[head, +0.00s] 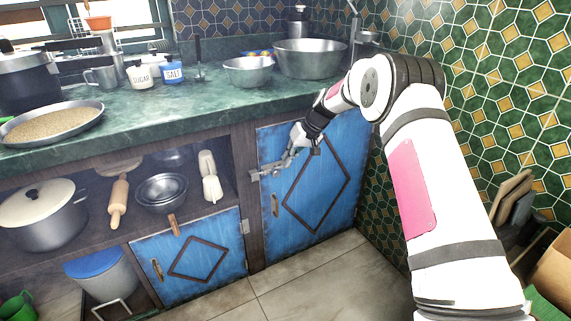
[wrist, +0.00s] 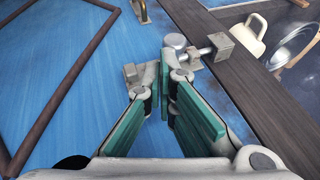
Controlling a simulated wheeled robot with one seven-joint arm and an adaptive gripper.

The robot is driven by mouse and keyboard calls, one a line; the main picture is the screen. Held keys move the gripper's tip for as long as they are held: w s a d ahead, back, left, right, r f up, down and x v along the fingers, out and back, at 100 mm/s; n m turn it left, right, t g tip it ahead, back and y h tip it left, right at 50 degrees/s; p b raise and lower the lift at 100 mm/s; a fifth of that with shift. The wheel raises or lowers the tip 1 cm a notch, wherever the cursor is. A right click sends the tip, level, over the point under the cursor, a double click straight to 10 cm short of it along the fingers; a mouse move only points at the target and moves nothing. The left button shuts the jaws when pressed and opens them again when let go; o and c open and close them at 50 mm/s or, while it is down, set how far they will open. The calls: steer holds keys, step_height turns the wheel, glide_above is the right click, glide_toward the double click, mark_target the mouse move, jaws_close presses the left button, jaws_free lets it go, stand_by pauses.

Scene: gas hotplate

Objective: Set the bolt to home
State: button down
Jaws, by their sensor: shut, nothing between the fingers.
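The bolt is a small metal slide on the tall blue cupboard door (head: 330,185), at its upper left edge. In the wrist view, its round knob (wrist: 176,41) stands up just beyond my fingertips, and its base plate (wrist: 133,74) shows at left. The rod reaches the metal keeper (wrist: 219,46) on the dark wooden post; how deep it sits in it I cannot tell. My gripper (wrist: 171,74) is shut and empty, its fingertips over the middle of the bolt, hiding part of it. Whether they touch it I cannot tell. In the head view, my gripper (head: 284,163) is at the door's upper left.
A green counter (head: 205,105) overhangs the door, with metal bowls (head: 310,60) on top. An open shelf with a rolling pin (head: 119,202) and a pot (head: 42,222) lies left of the post. A tiled wall (head: 500,90) stands at right. The floor (head: 320,275) before the door is clear.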

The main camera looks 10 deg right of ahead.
steer(key=v, duration=0.8)
steer(key=shift+r, duration=0.3)
steer(key=shift+s+d, duration=0.1)
steer(key=shift+s, duration=0.05)
